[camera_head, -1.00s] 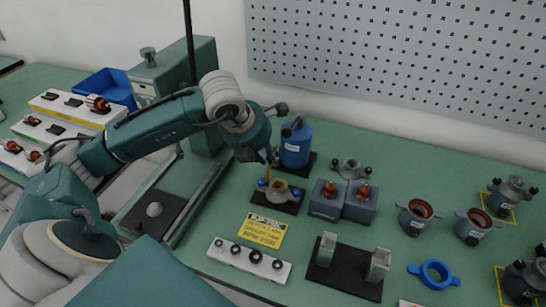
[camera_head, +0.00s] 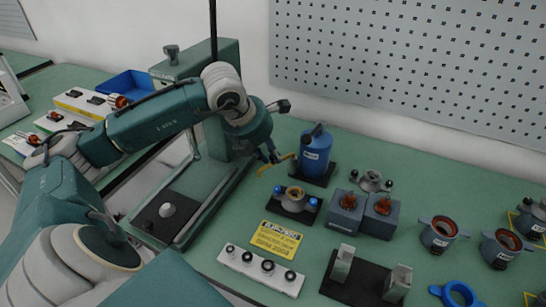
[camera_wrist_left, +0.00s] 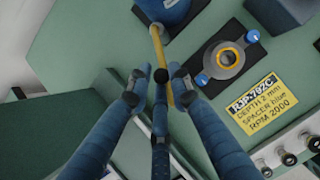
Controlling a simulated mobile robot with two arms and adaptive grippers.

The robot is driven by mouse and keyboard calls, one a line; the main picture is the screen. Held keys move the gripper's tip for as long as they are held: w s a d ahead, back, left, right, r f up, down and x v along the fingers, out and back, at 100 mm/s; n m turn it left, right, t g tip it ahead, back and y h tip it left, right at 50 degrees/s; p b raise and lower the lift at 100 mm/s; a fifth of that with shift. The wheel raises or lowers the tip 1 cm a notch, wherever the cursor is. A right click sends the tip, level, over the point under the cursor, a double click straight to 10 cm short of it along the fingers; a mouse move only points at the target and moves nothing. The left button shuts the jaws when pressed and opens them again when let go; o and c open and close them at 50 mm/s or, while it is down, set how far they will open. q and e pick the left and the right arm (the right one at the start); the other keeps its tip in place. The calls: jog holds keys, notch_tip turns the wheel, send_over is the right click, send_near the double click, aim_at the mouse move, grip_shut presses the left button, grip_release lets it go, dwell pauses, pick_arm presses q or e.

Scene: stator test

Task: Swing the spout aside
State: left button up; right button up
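A blue can (camera_head: 316,150) stands on a dark base behind the stator fixture. Its thin yellow spout (camera_head: 278,164) points left, away from the fixture. My left gripper (camera_head: 273,158) is at the spout. In the left wrist view, the spout (camera_wrist_left: 159,42) runs down from the can (camera_wrist_left: 165,10) between the fingers of the gripper (camera_wrist_left: 157,73). The fingertips sit close around it with small gaps visible; whether they clamp it is unclear. The stator fixture (camera_head: 296,197), with blue knobs and a ring part, is to the right and front of the spout. My right gripper is out of view.
A yellow label card (camera_head: 275,240) and a white strip with dark rings (camera_head: 240,268) lie in front. Two grey blocks (camera_head: 379,218) with copper-coloured parts stand right of the fixture. A green press (camera_head: 222,75) stands to the left. A pegboard (camera_head: 420,60) is behind.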

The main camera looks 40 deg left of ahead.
pick_arm(q)
jog(key=w+a, duration=0.2)
jog(key=a, duration=0.1)
jog(key=shift+a, duration=0.1)
dwell(0.3)
dwell(0.4)
jog(key=shift+o, duration=0.9)
jog(key=shift+d, duration=0.2)
jog(key=v, duration=0.6)
jog(key=shift+p, duration=0.35)
